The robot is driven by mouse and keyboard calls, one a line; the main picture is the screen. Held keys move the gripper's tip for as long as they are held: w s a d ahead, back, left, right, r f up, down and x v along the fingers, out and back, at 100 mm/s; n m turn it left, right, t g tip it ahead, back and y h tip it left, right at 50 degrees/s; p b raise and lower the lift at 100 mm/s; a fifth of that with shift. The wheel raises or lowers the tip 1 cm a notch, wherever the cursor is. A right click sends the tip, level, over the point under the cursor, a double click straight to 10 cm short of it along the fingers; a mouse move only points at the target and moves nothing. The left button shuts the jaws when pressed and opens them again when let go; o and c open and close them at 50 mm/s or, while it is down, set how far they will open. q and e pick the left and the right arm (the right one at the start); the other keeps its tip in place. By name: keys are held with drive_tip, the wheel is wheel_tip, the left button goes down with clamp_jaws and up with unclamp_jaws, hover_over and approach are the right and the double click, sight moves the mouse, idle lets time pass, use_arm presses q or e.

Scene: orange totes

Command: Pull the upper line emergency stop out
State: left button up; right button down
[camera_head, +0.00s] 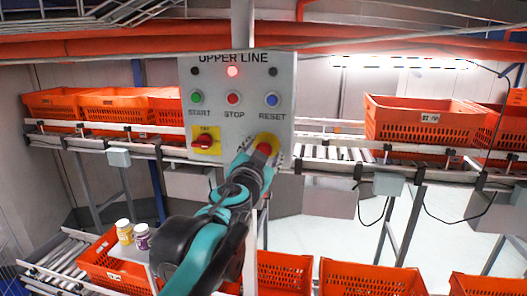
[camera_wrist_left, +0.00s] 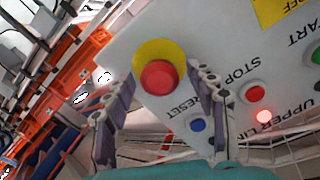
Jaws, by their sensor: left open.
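The upper line emergency stop (camera_head: 264,149) is a red mushroom button on a yellow round base, at the lower right of the grey UPPER LINE panel (camera_head: 221,72). In the left wrist view the red button (camera_wrist_left: 159,77) shows whole, between and just beyond the fingertips. My left gripper (camera_wrist_left: 158,84) is open, with one finger on each side of the button; I cannot tell if they touch it. In the head view the left gripper (camera_head: 262,160) covers the lower part of the yellow base. My right gripper is not in view.
The panel also bears a lit red lamp (camera_head: 232,71), a green START button (camera_head: 196,97), a red STOP button (camera_head: 233,98), a blue RESET button (camera_head: 272,99) and a red rotary switch (camera_head: 203,141). Orange totes (camera_head: 415,119) stand on conveyors behind and below.

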use_arm(q)
drive_tip(key=shift+s, duration=0.3)
drive_tip(key=v, duration=1.1)
drive_tip(key=shift+s, duration=0.2)
drive_tip(key=shift+a, duration=0.1)
drive_tip(key=s+a+f+n+g+y+b, duration=0.15)
drive_tip(key=a+f+b, duration=0.4)
drive_tip(key=f, duration=0.65)
drive_tip(key=s+a+f+n+g+y+b, duration=0.1)
drive_tip(key=a+f+n+y+b, duration=0.35)
drive_tip(key=f, duration=0.75)
drive_tip(key=s+a+f+n+g+y+b, duration=0.1)
drive_tip(key=a+f+g+b, duration=0.1)
drive_tip(key=a+f+b, duration=0.75)
drive_tip(key=s+d+f+g+h+b, duration=0.1)
drive_tip(key=s+f+b, duration=0.3)
drive_tip(key=f, duration=0.8)
drive_tip(key=s+d+f+g+h+b, duration=0.1)
drive_tip(key=s+d+f+g+b, duration=0.1)
drive_tip(key=f, duration=1.1)
drive_tip(key=s+d+f+g+h+b, duration=0.1)
drive_tip(key=s+f+g+b, duration=0.2)
drive_tip(key=f, duration=1)
drive_tip(key=s+b, duration=0.3)
drive_tip(key=b, duration=0.1)
drive_tip(key=shift+s+d+n, duration=0.15)
drive_tip(key=shift+s+n, duration=0.05)
drive_tip(key=shift+n, duration=0.2)
